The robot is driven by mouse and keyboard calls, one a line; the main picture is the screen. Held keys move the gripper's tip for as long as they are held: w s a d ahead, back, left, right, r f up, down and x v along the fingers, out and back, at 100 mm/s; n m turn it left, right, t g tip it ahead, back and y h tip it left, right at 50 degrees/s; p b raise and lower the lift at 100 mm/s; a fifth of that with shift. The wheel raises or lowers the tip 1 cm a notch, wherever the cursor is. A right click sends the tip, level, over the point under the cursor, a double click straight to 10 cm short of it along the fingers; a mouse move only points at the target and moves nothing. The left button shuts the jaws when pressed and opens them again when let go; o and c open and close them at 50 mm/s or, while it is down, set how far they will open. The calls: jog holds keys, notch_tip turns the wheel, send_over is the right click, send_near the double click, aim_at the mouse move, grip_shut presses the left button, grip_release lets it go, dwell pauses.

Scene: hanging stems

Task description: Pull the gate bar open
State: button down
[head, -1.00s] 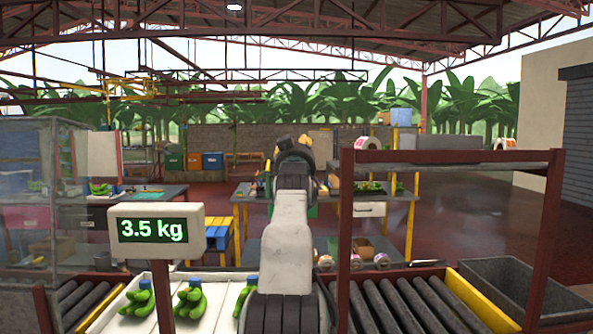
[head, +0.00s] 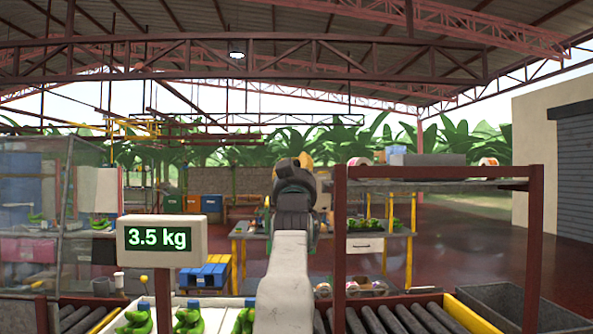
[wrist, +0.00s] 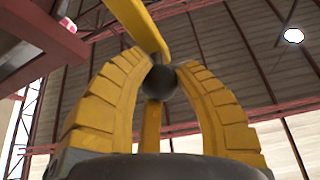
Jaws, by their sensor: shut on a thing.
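My gripper (wrist: 160,95) is shut on a dark ball knob (wrist: 160,82) in the wrist view. Its yellow segmented fingers curve around the knob from left and right, with another finger behind. A yellow bar (wrist: 140,24), which looks like the gate bar, runs from the knob up and to the left out of the picture. In the head view only a little yellow of my gripper (head: 306,160) shows past my arm. The bar cannot be made out there.
A red-brown shelf frame (head: 340,250) stands right of my arm, over a roller conveyor (head: 395,316). A scale display (head: 158,241) reading 3.5 kg stands at left. Green banana bunches (head: 188,320) lie on a white surface in front. A grey bin (head: 500,290) is at right.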

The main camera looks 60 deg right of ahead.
jog(key=shift+a+r, duration=0.1)
jog(key=c, duration=1.1)
grip_release()
jog(key=shift+c, duration=0.2)
jog(key=shift+o, duration=1.2)
jog(key=v, duration=1.2)
jog(key=shift+w, duration=0.1)
